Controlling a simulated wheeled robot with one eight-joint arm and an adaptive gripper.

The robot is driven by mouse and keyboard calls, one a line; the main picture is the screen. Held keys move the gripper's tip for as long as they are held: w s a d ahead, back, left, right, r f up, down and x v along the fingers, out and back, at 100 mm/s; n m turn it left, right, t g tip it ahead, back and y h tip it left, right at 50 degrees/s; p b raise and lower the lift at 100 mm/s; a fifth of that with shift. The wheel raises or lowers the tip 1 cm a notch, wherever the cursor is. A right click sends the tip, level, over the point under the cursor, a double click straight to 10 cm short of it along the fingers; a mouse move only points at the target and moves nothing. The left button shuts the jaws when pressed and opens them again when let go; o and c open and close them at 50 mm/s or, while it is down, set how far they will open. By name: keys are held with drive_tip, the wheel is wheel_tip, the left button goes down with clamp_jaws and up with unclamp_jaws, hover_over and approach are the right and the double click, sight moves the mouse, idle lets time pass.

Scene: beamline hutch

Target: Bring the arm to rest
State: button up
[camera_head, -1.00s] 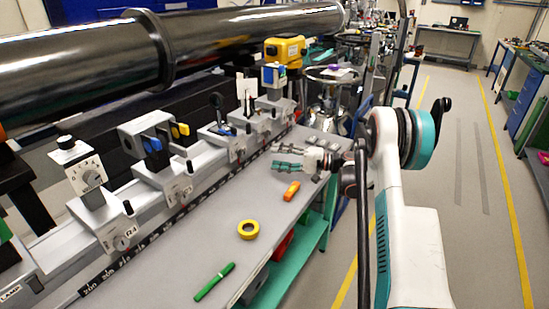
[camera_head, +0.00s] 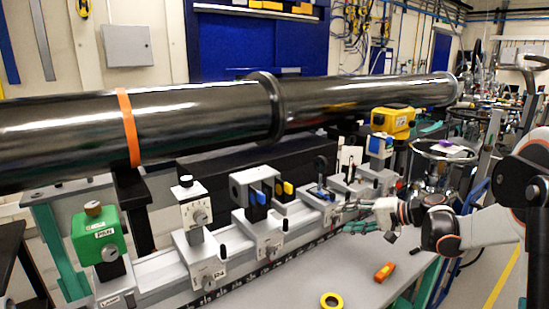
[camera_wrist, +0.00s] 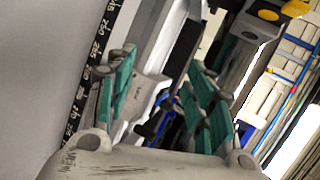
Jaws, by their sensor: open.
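My gripper (camera_head: 362,217) is in the head view at the right, beside the rail's far part and above the grey bench top (camera_head: 285,289). My arm reaches to it from the right edge. In the wrist view the two green-padded fingers of my gripper (camera_wrist: 160,104) stand apart, with nothing held between them. The optical rail (camera_head: 225,262) with its ruler strip runs close by the fingers. Whether a finger touches the rail or a mount cannot be told.
On the bench lie an orange tool (camera_head: 384,272) and a yellow tape roll (camera_head: 331,301). A long black tube (camera_head: 200,119) runs behind. Floor shows at the right.

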drive_tip(key=s+a+r+n+g+h, duration=0.1)
drive_tip(key=s+a+r+n+h, duration=0.2)
drive_tip(key=s, duration=0.7)
drive_tip(key=s+a+r+h, duration=0.3)
drive_tip(key=s+a+h, duration=0.15)
drive_tip(key=s, duration=0.45)
drive_tip(key=s+d+f+n+h, duration=0.1)
drive_tip(key=s+d+f+h, duration=0.1)
drive_tip(key=s, duration=0.7)
drive_tip(key=s+d+f+n+h, duration=0.1)
drive_tip(key=s+d+f, duration=0.1)
drive_tip(key=s, duration=0.7)
drive_tip(key=shift+s+d+f+n+t+h, duration=0.3)
drive_tip(key=shift+d+f+n+t+h, duration=0.05)
drive_tip(key=shift+n+t, duration=0.05)
